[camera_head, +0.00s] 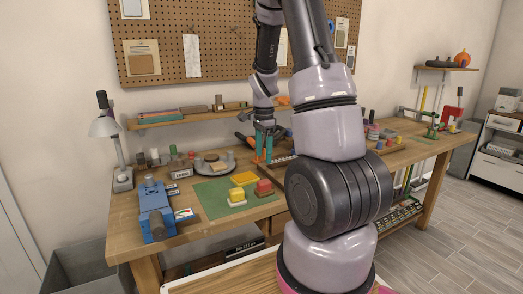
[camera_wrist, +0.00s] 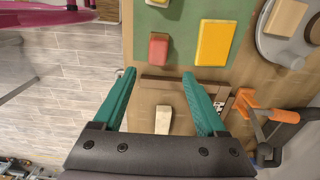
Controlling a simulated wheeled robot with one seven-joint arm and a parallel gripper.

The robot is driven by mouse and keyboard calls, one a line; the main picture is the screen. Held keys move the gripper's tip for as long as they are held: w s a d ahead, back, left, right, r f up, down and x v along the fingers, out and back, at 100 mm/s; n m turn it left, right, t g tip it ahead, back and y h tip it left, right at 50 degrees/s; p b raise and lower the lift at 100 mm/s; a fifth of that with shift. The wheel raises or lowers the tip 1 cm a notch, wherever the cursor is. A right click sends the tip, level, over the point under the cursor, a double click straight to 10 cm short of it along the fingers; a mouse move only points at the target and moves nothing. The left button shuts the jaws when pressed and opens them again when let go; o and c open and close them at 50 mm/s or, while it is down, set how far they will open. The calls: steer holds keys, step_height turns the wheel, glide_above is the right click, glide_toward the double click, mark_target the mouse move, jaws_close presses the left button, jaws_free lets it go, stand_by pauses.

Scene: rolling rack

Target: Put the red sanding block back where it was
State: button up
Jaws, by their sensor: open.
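The red sanding block (camera_head: 264,186) sits at the right edge of the green mat (camera_head: 212,203) on the workbench. In the wrist view the red block (camera_wrist: 158,48) lies just beyond my fingertips, near the edge of the mat (camera_wrist: 172,18). My gripper (camera_head: 263,158) is above the bench, behind the mat in the head view. Its teal fingers (camera_wrist: 158,75) are apart with nothing held between them. A pale block (camera_wrist: 163,120) shows lower down, between the fingers in the picture; I cannot tell its exact height.
A yellow piece (camera_wrist: 215,42) lies beside the red block. A yellow-topped block (camera_head: 237,195) is on the mat. A blue vise (camera_head: 155,210) stands left, and a round grey tray (camera_head: 214,164) stands behind. An orange-handled tool (camera_wrist: 262,115) lies right of my fingers in the wrist view.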

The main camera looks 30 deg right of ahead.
steer(key=s+a+r+n+t, duration=0.2)
steer(key=s+a+r+n, duration=0.2)
steer(key=s+r, duration=0.2)
steer(key=s+a+r+n+t+y, duration=0.1)
steer(key=s+a+r+n, duration=0.4)
steer(key=r, duration=0.6)
steer(key=s+a+r+n+t+y, duration=0.1)
steer(key=s+a+r+n+t, duration=0.3)
steer(key=s+r, duration=0.4)
steer(key=shift+s+a+r, duration=0.15)
steer(key=shift+s+r, duration=0.15)
steer(key=shift+s, duration=0.05)
